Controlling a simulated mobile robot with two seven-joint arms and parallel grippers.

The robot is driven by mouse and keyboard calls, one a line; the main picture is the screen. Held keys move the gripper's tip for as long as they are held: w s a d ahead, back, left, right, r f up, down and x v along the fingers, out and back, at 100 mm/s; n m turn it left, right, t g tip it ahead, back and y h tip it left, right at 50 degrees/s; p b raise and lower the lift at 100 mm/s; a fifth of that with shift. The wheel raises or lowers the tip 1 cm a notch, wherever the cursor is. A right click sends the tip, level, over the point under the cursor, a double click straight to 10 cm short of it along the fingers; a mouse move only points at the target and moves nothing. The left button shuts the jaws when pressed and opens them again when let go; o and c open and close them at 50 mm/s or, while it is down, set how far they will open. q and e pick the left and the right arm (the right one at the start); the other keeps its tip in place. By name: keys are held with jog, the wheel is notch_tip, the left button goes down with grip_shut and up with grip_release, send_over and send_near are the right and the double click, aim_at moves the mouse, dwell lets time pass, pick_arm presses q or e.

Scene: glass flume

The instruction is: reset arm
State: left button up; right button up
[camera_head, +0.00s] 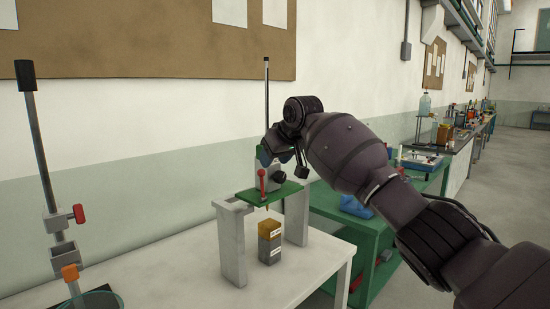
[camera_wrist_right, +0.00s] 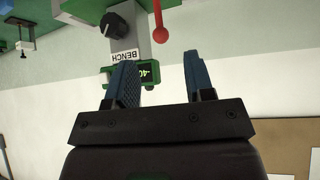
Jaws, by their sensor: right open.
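My right arm comes in from the right in the head view, and its dark right gripper (camera_head: 281,156) hangs over the white bench, beside a small grey device (camera_head: 272,179) on a green plate (camera_head: 268,193). In the wrist view the blue-padded jaws of the right gripper (camera_wrist_right: 159,60) are apart with nothing held between them. Past them show the grey device (camera_wrist_right: 125,32) with a black knob and a "BENCH" label, a small green display (camera_wrist_right: 147,73) and a red-tipped lever (camera_wrist_right: 160,32). My left gripper is not in view.
The white bench (camera_head: 185,270) carries grey supports under the green plate and a brown-and-grey block (camera_head: 270,243) below it. A stand with a red knob (camera_head: 52,205) rises at the left. A green bench (camera_head: 385,240) stands at the right. The wall is close behind.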

jog(key=a+r+n+t+y, duration=0.2)
jog(key=a+r+t+y, duration=0.15)
jog(key=r+t, duration=0.4)
jog(key=s+d+f+m+t+h, duration=0.1)
jog(key=s+d+f, duration=0.5)
jog(key=f, duration=0.5)
jog(key=s+d+f+m+t+h, duration=0.15)
jog(key=s+d+f, duration=0.45)
jog(key=f, duration=0.6)
jog(key=s+d+f+m+h, duration=0.1)
jog(key=s+d+f, duration=0.5)
jog(key=f, duration=0.5)
jog(key=s+d+f+m+g+h, duration=0.1)
jog(key=s+d+f, duration=0.3)
jog(key=s+f, duration=0.4)
jog(key=s+d+f+m+g+h, duration=0.2)
jog(key=s+d+f+g, duration=0.1)
jog(key=s+f, duration=0.6)
jog(key=s+d+f+m+g+h, duration=0.1)
jog(key=s+d+f, duration=0.4)
jog(key=s, duration=1)
notch_tip(320, 180, down, 4)
jog(key=shift+r+g+h, duration=0.15)
jog(key=shift+g+h, duration=0.25)
